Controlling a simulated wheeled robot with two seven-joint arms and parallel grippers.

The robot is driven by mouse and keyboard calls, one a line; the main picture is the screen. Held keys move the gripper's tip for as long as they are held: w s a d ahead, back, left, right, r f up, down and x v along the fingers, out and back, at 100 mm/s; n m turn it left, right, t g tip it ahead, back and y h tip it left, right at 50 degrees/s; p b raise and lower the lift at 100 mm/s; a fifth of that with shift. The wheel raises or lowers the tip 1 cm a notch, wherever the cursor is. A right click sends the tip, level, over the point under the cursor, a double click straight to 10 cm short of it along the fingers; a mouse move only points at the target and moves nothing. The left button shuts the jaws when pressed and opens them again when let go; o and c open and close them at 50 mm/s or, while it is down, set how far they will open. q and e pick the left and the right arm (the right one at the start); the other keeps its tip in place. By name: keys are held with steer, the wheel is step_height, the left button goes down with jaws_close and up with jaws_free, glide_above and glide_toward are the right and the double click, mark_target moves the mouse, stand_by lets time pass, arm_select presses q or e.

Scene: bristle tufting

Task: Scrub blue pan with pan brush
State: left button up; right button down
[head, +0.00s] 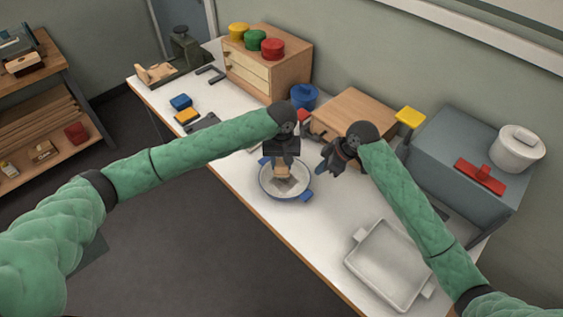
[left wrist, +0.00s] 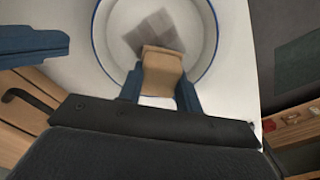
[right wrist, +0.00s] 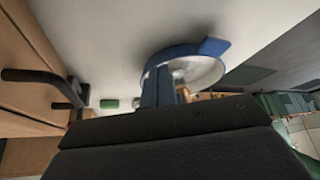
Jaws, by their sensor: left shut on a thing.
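The blue pan (head: 262,190) stands on the white table, with a blue rim, a pale inside and blue side handles. My left gripper (head: 283,163) is above it, shut on the wooden block of the pan brush (left wrist: 162,72). The brush is over the pan's inside, beside grey-brown smudges (left wrist: 150,32); its bristles are hidden, so contact with the pan cannot be told. The pan rim also shows in the right wrist view (right wrist: 185,52). My right gripper (head: 322,166) is empty to the right of the pan; its fingers (right wrist: 160,87) look closed together.
A white tray (head: 352,268) lies at the front right. A wooden box (head: 352,108) and a blue pot (head: 304,97) stand behind the pan. A grey unit (head: 455,155) with a white pot (head: 517,148) is at right. Table left of the tray is clear.

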mark_target(314, 182)
steer(key=shift+f, duration=2.65)
stand_by(0.7)
arm_select(q)
steer(key=shift+f, duration=1)
stand_by(0.7)
steer(key=shift+s+d, duration=1.3)
steer(key=shift+a, duration=0.1)
